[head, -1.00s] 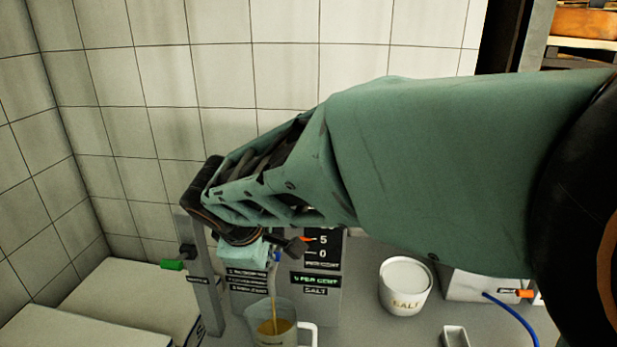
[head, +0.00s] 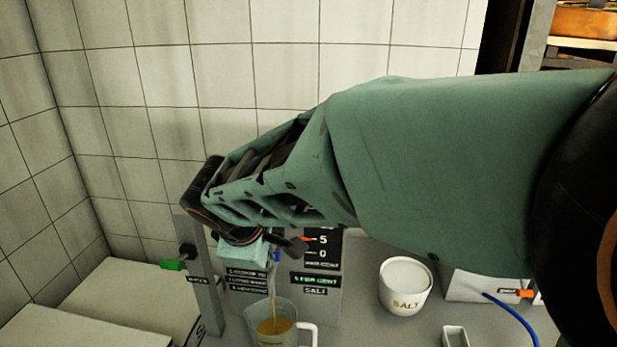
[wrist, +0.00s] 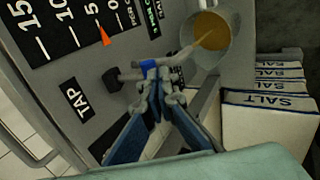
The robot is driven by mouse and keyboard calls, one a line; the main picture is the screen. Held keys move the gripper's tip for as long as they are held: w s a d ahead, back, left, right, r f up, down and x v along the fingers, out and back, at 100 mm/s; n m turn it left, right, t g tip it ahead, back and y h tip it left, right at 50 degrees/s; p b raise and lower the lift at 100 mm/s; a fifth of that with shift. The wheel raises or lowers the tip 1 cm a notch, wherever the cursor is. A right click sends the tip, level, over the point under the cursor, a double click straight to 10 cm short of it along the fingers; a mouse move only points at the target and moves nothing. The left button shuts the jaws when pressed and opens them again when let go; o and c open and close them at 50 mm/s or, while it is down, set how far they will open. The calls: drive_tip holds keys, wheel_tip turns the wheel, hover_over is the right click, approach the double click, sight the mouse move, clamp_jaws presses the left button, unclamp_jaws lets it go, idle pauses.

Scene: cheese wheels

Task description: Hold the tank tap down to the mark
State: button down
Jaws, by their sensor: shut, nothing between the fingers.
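The grey tank panel (wrist: 92,64) carries a TAP label (wrist: 77,101) and a black scale (head: 322,247) with an orange pointer (wrist: 105,37) between 0 and 5. The tap (wrist: 148,66) has a blue part and sits right at my fingertips. My gripper (wrist: 163,90) is shut with nothing between its fingers, its tips at or against the tap; exact contact is unclear. Yellow-brown liquid (wrist: 211,30) lies in the jug. Any mark on the jug is too small to read.
A white SALT tub (head: 405,286) stands right of the panel, with a small pale dish (head: 455,337) in front. A blue hose (head: 513,315) lies farther right. Stacked SALT packs (wrist: 265,102) lie near the jug. My arm covers much of the head view.

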drive_tip(key=shift+r, duration=0.1)
drive_tip(key=shift+r+p, duration=0.65)
drive_tip(key=shift+r, duration=0.1)
